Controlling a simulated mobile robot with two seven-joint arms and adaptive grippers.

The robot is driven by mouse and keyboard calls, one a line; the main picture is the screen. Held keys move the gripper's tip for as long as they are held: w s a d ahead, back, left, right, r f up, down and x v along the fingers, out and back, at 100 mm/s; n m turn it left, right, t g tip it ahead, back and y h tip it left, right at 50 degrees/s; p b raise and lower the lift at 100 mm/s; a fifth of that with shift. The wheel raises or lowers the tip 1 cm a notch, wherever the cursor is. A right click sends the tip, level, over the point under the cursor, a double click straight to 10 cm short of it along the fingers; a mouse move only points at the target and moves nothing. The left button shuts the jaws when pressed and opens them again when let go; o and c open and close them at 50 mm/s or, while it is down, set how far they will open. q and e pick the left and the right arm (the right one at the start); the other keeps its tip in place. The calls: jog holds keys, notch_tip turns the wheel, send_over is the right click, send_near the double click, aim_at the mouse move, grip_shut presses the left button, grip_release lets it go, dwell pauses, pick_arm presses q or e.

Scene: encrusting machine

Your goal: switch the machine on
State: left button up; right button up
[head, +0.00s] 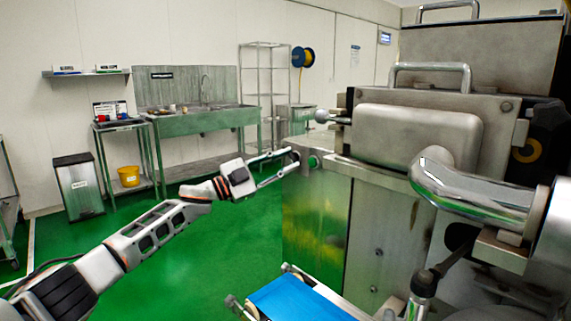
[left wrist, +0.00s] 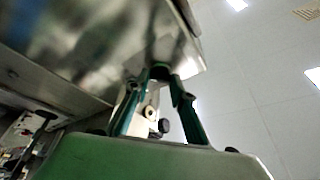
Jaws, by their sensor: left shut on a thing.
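The encrusting machine (head: 420,130) is a large steel body filling the right of the head view. My left gripper (head: 296,157) reaches its left upper corner. There it is shut on a small dark knob, probably the switch, mostly hidden by the fingertips. A small round green-tinted part (head: 313,160) shows just right of the fingertips. In the left wrist view, the two fingers of my left gripper (left wrist: 168,85) converge on the small dark knob (left wrist: 160,71) at the edge of the machine's steel panel (left wrist: 110,40). My right gripper is not in view.
A blue conveyor belt (head: 290,300) sticks out low at the front of the machine. A curved steel pipe (head: 470,195) stands out at the right. A sink bench (head: 205,120), a bin (head: 78,185) and a yellow bucket (head: 128,176) stand far back. The green floor between is clear.

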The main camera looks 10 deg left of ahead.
pick_arm(q)
jog(key=shift+m, duration=0.5)
jog(key=o, duration=1.1)
jog(key=v, duration=1.2)
jog(key=shift+r, duration=0.1)
